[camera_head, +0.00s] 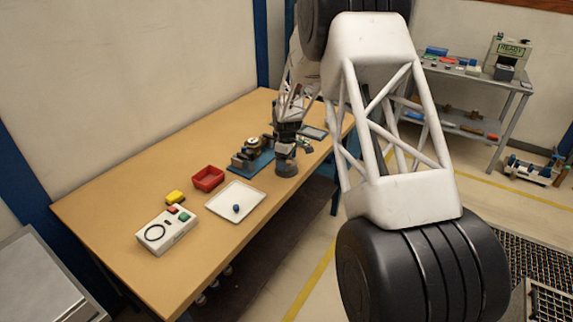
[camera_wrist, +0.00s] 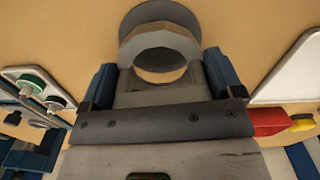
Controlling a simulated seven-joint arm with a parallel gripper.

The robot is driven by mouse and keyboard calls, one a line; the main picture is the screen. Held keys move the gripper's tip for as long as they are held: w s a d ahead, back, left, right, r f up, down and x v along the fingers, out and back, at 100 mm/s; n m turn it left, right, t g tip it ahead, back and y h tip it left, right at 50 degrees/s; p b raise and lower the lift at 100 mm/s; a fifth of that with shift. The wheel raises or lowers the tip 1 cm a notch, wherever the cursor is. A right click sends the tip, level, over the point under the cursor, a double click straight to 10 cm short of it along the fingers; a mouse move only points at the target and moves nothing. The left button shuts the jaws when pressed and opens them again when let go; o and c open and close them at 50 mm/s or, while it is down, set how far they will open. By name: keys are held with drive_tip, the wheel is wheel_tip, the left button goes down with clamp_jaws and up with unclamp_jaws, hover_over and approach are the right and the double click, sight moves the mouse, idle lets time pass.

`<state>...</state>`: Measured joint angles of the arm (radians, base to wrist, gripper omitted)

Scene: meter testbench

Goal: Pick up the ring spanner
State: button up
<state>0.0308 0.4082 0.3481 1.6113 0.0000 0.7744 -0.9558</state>
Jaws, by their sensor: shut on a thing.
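The ring spanner (camera_wrist: 160,40) shows in the wrist view as a grey ring, with bare table seen through its opening. Its other end is hidden behind the gripper body. My gripper (camera_wrist: 160,80) is shut on it, with a blue finger on each side. In the head view my gripper (camera_head: 286,150) is low over the workbench near its front edge, right of the blue fixture. The spanner cannot be told apart clearly there, and I cannot tell whether it touches the table.
The wooden workbench (camera_head: 130,195) carries a blue fixture (camera_head: 262,163) close beside my gripper. A white tray (camera_head: 222,203) with a small blue piece, a red bin (camera_head: 208,178), a yellow block (camera_head: 175,197) and a white meter box (camera_head: 165,232) are further left.

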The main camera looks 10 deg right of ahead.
drive_tip(key=s+r, duration=0.2)
drive_tip(key=s, duration=1.4)
drive_tip(key=shift+a+r, duration=0.25)
drive_tip(key=shift+r, duration=0.05)
drive_tip(key=o, duration=0.5)
drive_tip(key=c, duration=0.5)
drive_tip(key=shift+o, duration=0.2)
drive_tip(key=w+a+r+n, duration=0.2)
drive_tip(key=w+a+n, duration=0.1)
drive_tip(key=w, duration=0.6)
drive_tip(key=w+a+r+n, duration=0.3)
drive_tip(key=w+n, duration=0.3)
drive_tip(key=w, duration=0.3)
drive_tip(key=w+a+r+n, duration=0.3)
drive_tip(key=w+a+n, duration=0.1)
drive_tip(key=w, duration=0.5)
drive_tip(key=shift+w+a, duration=0.3)
drive_tip(key=shift+a, duration=0.2)
